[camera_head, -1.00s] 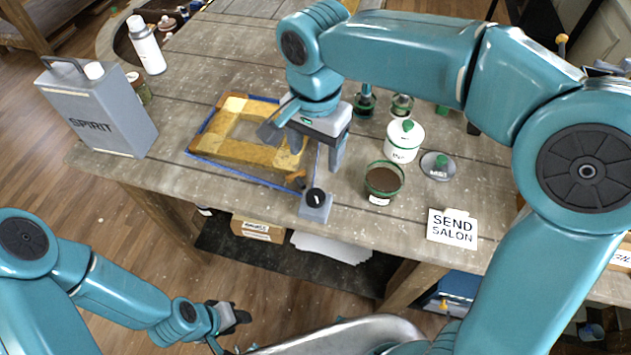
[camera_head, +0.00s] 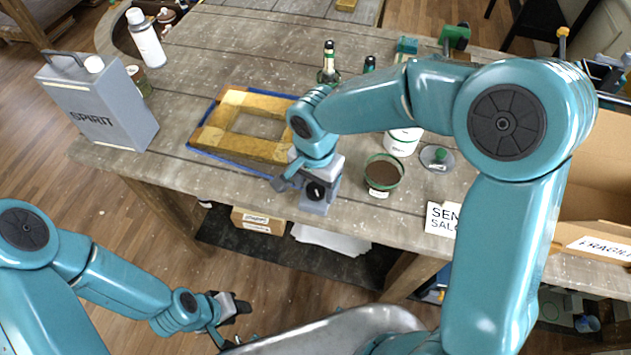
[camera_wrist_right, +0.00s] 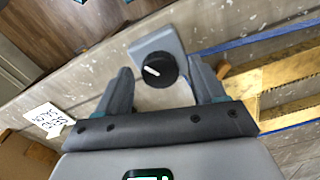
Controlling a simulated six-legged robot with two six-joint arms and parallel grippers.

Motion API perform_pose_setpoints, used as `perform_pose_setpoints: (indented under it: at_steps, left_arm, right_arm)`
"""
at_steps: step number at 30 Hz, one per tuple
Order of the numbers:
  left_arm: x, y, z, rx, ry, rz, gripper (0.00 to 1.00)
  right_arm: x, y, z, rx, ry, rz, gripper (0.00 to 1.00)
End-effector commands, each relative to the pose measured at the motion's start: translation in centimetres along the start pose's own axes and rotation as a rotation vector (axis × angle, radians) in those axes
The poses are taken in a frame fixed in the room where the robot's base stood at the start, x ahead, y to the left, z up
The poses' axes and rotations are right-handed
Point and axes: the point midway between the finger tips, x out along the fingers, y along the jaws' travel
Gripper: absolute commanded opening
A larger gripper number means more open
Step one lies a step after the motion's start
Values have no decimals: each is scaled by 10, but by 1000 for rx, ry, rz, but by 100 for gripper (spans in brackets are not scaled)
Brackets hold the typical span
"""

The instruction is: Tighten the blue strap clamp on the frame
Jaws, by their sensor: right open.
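The gilt frame (camera_head: 218,145) lies flat on the bench with the blue strap (camera_head: 222,158) around its outer edge. The strap clamp, a grey block (camera_head: 316,208) with a round black knob (camera_head: 316,190) with a white mark, sits at the frame's near right corner. My right gripper (camera_head: 306,186) is open at the clamp. In the right wrist view the knob (camera_wrist_right: 162,70) shows between and just beyond the two spread fingers (camera_wrist_right: 163,88), with gaps on both sides. My left gripper (camera_head: 232,320) hangs low in front of the bench, fingers apart and empty.
A brown-filled pot (camera_head: 383,172), a white pot (camera_head: 402,141) and a grey lid (camera_head: 437,158) sit right of the clamp. A SEND SALON card (camera_head: 441,217) is at the front edge.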

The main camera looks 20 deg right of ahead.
Motion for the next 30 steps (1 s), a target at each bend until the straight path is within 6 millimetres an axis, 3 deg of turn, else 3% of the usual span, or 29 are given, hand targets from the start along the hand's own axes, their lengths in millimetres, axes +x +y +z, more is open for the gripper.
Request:
perform_pose_setpoints:
  at_steps: [1,5,6,17,30]
  left_arm:
    - [0,0,0,0,0,0,43]
    - [0,0,0,0,0,0,43]
    - [0,0,0,0,0,0,43]
    - [11,-4,0,0,0,0,43]
    - [50,-18,-1,0,0,0,43]
  right_arm:
    - [0,0,0,0,0,0,59]
    - [0,0,0,0,0,0,17]
    - [0,0,0,0,0,0,12]
    - [2,0,0,57,2,-1,13]
    - [3,-1,-1,391,3,-4,13]
